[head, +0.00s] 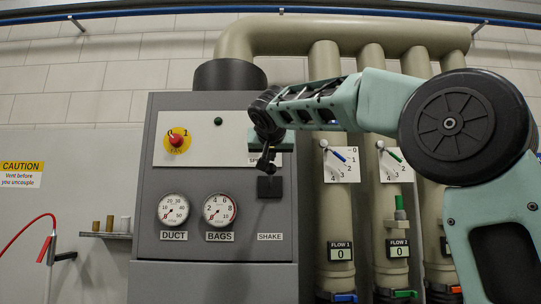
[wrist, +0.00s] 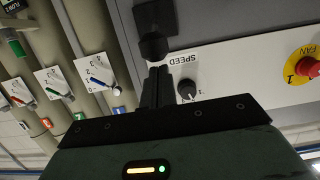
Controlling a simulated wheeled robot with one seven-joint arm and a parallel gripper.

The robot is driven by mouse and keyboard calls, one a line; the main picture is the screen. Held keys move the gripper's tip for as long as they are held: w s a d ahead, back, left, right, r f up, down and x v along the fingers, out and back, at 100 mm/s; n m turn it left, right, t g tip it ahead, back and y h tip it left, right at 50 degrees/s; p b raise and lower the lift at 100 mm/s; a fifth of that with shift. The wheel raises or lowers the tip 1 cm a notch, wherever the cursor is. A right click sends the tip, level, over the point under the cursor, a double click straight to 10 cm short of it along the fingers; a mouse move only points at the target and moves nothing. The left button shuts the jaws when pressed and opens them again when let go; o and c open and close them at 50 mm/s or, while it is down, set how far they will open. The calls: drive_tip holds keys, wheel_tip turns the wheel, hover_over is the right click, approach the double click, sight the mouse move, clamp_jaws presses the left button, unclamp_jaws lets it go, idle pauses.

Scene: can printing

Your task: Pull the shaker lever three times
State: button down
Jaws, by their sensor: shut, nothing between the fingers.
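The shaker lever shows in the wrist view as a black stem with a dark knob (wrist: 153,47) on a black square plate. In the head view its black plate (head: 270,188) is on the grey cabinet above the SHAKE label (head: 270,237); my gripper hides part of the lever there. My gripper (head: 266,170) is shut with nothing between its fingers. Its dark fingertips also show in the wrist view (wrist: 157,72), close to the knob; I cannot tell whether they touch it.
The cabinet holds a red knob (head: 176,140), a DUCT gauge (head: 173,209) and a BAGS gauge (head: 219,210). A SPEED dial (wrist: 188,90) is beside my fingers in the wrist view. Thick beige pipes (head: 336,212) with small levers stand right of the cabinet.

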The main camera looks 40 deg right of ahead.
sight(270, 171)
drive_tip(key=f+b, duration=0.1)
drive_tip(key=b, duration=0.2)
drive_tip(key=shift+s+a, duration=0.1)
drive_tip(key=shift+s, duration=0.05)
drive_tip(key=shift+f+t+h+b, duration=0.15)
drive_tip(key=shift+t+h+b, duration=0.15)
drive_tip(key=shift+b, duration=0.4)
drive_tip(key=f+b, duration=0.1)
drive_tip(key=b, duration=0.2)
drive_tip(key=f+t+b, duration=0.1)
drive_tip(key=b, duration=0.1)
drive_tip(key=f+b, duration=0.1)
drive_tip(key=b, duration=0.2)
drive_tip(key=shift+s+a+h+b, duration=0.25)
drive_tip(key=shift+s+h+b, duration=0.1)
drive_tip(key=shift+h, duration=0.05)
wheel_tip(270, 171, down, 8)
drive_tip(key=t+h+b, duration=0.3)
drive_tip(key=t+b, duration=0.2)
drive_tip(key=b, duration=1.8)
drive_tip(key=shift+w+f, duration=0.1)
drive_tip(key=shift+f, duration=0.15)
drive_tip(key=shift+r, duration=0.1)
